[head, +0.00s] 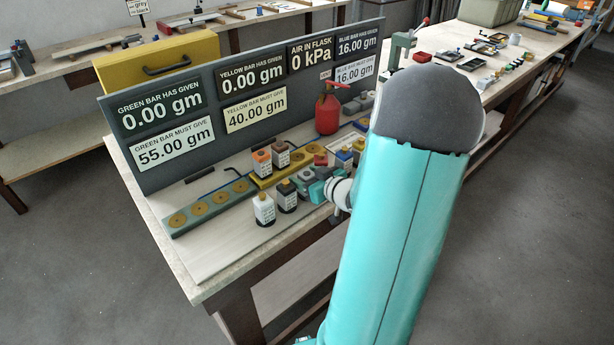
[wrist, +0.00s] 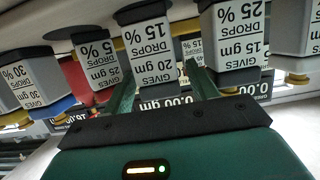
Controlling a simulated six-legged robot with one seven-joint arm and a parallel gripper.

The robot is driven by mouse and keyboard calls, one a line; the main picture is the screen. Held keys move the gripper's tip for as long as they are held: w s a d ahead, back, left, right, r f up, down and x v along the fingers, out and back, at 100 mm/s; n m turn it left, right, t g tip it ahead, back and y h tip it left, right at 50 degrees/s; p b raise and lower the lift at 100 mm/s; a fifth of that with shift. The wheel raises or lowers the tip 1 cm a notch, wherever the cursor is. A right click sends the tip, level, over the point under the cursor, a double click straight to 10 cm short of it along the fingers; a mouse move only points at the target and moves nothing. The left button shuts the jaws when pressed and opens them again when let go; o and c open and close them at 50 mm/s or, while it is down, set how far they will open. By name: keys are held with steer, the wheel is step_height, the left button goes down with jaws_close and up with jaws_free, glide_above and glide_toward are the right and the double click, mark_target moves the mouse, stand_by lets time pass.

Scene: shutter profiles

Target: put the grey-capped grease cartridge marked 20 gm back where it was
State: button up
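The cartridge marked 20 gm (wrist: 150,52) stands in a row of white-labelled cartridges and appears upside down in the wrist view. In the head view my gripper (head: 314,188) is low over the bench among the cartridges, partly hidden by my arm.
Cartridges marked 25 gm (wrist: 95,62) and 15 gm (wrist: 238,42) stand close on either side. A green bar with round sockets (head: 208,205) and a yellow bar (head: 268,178) lie on the bench. A red flask (head: 328,112) stands before the grey display panel (head: 140,165).

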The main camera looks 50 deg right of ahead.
steer(key=shift+r, duration=0.15)
steer(key=shift+s+r, duration=0.1)
steer(key=shift+s, duration=0.25)
steer(key=v, duration=1.1)
steer(key=w+a+r+g+h, duration=0.4)
steer(key=w+a+r+h, duration=0.1)
steer(key=w+a+r, duration=0.4)
steer(key=s+a+r+g+y, duration=0.1)
steer(key=s+a, duration=0.4)
steer(key=a, duration=0.7)
steer(key=s+a+r+n+g+y, duration=0.1)
steer(key=s+a+g+y, duration=0.3)
steer(key=a, duration=0.8)
steer(key=shift+s+a+r+y, duration=0.4)
steer(key=shift+s+r+y, duration=0.3)
steer(key=shift+y, duration=0.1)
